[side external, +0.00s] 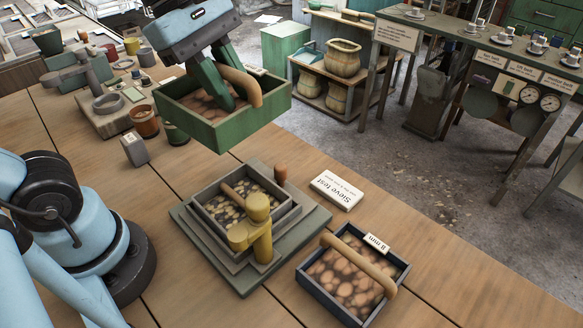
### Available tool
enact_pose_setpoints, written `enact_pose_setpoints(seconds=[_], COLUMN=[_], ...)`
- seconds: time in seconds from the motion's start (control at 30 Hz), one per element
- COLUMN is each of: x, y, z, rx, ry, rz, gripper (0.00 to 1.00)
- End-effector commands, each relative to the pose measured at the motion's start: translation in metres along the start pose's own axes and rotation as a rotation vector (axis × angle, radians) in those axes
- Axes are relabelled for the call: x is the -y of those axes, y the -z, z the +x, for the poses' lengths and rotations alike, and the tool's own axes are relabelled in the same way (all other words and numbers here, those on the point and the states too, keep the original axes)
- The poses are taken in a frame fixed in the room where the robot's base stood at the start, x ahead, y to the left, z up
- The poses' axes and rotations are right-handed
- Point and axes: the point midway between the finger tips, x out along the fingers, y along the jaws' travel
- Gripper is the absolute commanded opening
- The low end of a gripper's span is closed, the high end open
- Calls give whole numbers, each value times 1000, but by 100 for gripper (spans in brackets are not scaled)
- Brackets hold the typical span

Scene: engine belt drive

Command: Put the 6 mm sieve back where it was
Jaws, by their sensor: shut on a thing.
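My gripper (224,90) is shut on the wooden handle of a green sieve (232,127) and holds it in the air, behind and above the sieve stand. Brown stones lie in the green sieve. A small tag shows at its rim, but I cannot read it. The grey-green stand (247,283) sits mid-table. On it is a grey sieve (283,218) with small stones and a wooden handle. A yellow clamp-like part (260,240) stands at its front, and a wooden knob (280,174) at its back corner. A dark blue sieve marked 8 mm (312,283) stands on the table to the right.
A white "Sieve test" card (337,190) lies right of the stand. A small grey block (135,150), a brown jar (144,121) and a board (103,119) with a grey ring are at left. Shelves and benches stand beyond the table.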

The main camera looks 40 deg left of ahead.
Motion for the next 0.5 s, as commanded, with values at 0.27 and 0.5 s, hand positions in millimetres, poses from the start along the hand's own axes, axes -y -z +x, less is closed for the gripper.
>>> enact_pose_setpoints(seconds=[0.27, 0.5], x=[-10, -9], y=[67, 103], z=[47, 68], rx=[-96, -128], ry=[-160, -254], rz=[-408, -617], gripper=[0, 0])
